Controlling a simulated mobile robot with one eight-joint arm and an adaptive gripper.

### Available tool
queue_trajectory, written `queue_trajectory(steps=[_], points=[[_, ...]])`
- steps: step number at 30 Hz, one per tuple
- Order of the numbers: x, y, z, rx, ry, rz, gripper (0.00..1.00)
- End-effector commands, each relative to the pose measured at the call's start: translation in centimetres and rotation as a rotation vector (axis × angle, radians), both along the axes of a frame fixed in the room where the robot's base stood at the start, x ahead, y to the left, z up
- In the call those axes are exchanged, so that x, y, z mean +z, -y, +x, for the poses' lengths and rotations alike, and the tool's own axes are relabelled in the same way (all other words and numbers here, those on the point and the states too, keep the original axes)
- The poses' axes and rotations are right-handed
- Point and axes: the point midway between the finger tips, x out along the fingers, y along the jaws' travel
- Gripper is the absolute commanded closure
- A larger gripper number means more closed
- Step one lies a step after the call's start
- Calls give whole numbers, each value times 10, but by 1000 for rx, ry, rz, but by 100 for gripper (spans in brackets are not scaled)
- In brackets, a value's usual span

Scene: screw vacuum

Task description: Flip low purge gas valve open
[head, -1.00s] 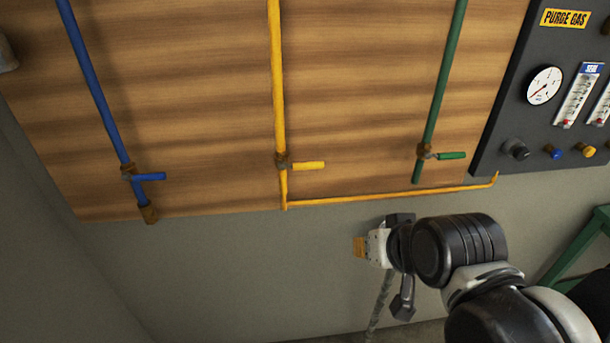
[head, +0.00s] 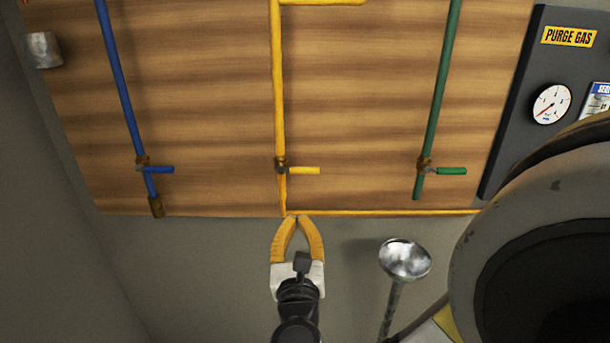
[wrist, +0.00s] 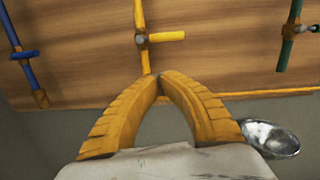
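The yellow valve on the vertical yellow pipe has its handle (head: 304,170) lying level, pointing right, across the pipe. In the wrist view the yellow handle (wrist: 167,36) is at the top middle. None of the valves has a readable label; the yellow pipe runs right toward the panel marked PURGE GAS. My gripper (head: 297,217) is just below the wooden board's lower edge in the picture, below the yellow valve and apart from its handle. Its orange fingertips (wrist: 160,77) meet with nothing between them.
A blue-handled valve (head: 159,170) is to the left and a green-handled valve (head: 451,170) to the right. A thin yellow pipe (head: 390,212) runs along the board's bottom. A metal dish on a stand (head: 405,260) is right of my gripper. The dark gauge panel (head: 520,95) is at right.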

Motion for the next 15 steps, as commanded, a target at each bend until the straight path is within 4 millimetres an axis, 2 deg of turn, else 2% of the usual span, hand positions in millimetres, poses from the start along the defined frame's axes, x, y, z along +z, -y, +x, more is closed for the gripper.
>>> queue_trajectory(steps=[1, 4, 15], points=[[-8, 0, -2, -10, -12, 42, 100], [-16, 3, -3, -29, -26, 94, 100], [-16, 4, -3, -33, -27, 104, 100]])
